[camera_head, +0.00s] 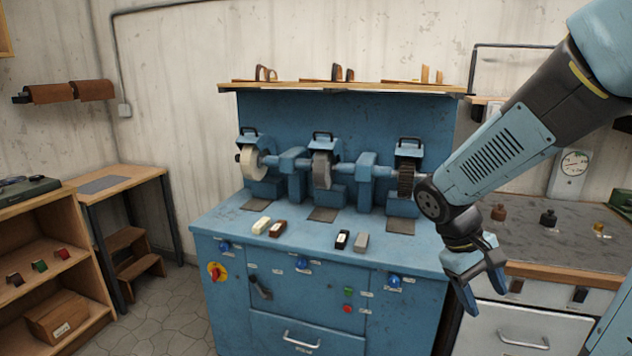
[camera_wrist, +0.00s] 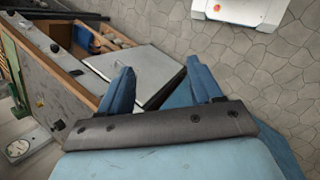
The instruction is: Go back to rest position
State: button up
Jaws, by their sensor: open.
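My gripper (camera_head: 482,283) hangs at the lower right in the head view, in front of the right end of the blue grinding machine (camera_head: 275,334). Its fingers point downward and it is apart from the machine. In the wrist view my gripper (camera_wrist: 160,88) shows two blue fingers spread apart. Nothing is between them. The wrist view looks past them toward a grey drawer front (camera_wrist: 140,72) and the stone floor.
The machine carries three wheels, with several small blocks (camera_head: 270,227) on its front ledge. A grey-topped bench (camera_head: 540,241) with small bottles stands at the right. A wooden shelf (camera_head: 55,247) stands at the left.

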jog(key=s+a+r+m+t+y, duration=0.1)
jog(key=s+a+r+t+y, duration=0.1)
jog(key=r, duration=0.4)
jog(key=s+a+r+m+t+y, duration=0.2)
jog(key=a+r+t+y, duration=0.1)
jog(key=a+r+t, duration=0.2)
notch_tip(320, 180, up, 2)
jog(key=shift+s+r+t, duration=0.1)
jog(key=shift+s+t, duration=0.15)
jog(key=shift+t, duration=0.05)
jog(key=shift+a, duration=0.1)
dwell(0.4)
